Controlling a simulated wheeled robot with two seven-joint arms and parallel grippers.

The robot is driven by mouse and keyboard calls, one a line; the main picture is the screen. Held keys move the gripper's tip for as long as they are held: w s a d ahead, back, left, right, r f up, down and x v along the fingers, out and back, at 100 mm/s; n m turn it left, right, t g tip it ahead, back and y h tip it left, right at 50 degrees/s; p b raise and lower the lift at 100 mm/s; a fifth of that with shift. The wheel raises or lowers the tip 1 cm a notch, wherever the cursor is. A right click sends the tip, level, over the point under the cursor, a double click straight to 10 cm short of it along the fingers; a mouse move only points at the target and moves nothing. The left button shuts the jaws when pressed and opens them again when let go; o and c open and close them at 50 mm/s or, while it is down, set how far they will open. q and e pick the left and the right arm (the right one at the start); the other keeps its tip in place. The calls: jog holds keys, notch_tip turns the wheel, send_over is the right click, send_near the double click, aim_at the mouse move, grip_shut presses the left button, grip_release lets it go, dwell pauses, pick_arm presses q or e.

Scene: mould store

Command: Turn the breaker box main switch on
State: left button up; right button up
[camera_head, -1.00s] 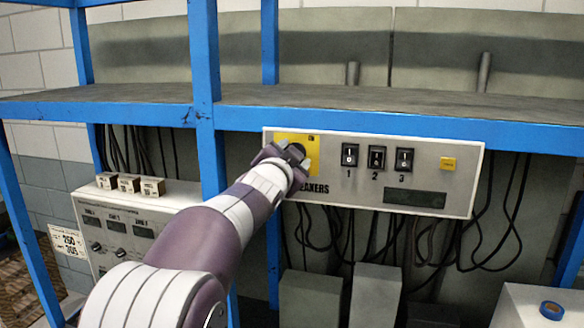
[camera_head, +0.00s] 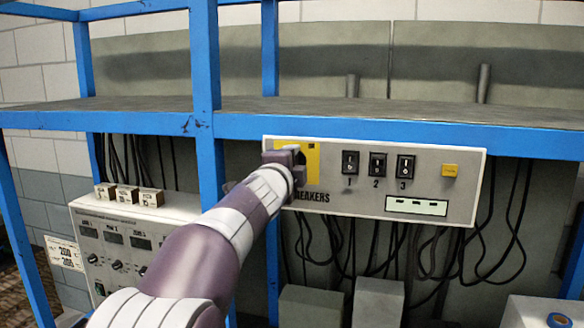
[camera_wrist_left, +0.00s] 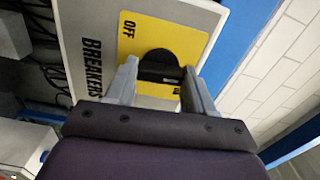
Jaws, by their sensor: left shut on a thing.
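The breaker box (camera_head: 465,190) is a pale panel on the blue rack, marked BREAKERS. Its black main switch knob (camera_wrist_left: 160,70) sits on a yellow plate (camera_wrist_left: 190,38), which also shows in the head view (camera_head: 313,155). My left gripper (camera_head: 288,158) is at the plate and hides the knob in the head view. In the left wrist view my left gripper (camera_wrist_left: 160,72) has its fingers on either side of the knob, shut on it. My right gripper is out of view.
Breakers 1 (camera_head: 350,163), 2 (camera_head: 377,164) and 3 (camera_head: 405,166), a yellow button (camera_head: 450,170) and a lit display (camera_head: 416,206) are to the right. Cables (camera_head: 340,240) hang below.

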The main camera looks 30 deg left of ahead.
pick_arm(q)
jog(key=shift+f+m, duration=0.1)
jog(key=shift+m, duration=0.3)
dwell(0.3)
jog(key=o, duration=1)
jog(key=shift+o, duration=0.2)
jog(key=shift+s, duration=0.1)
jog(key=v, duration=1.2)
jog(key=shift+s+d, duration=0.1)
jog(key=shift+s, duration=0.15)
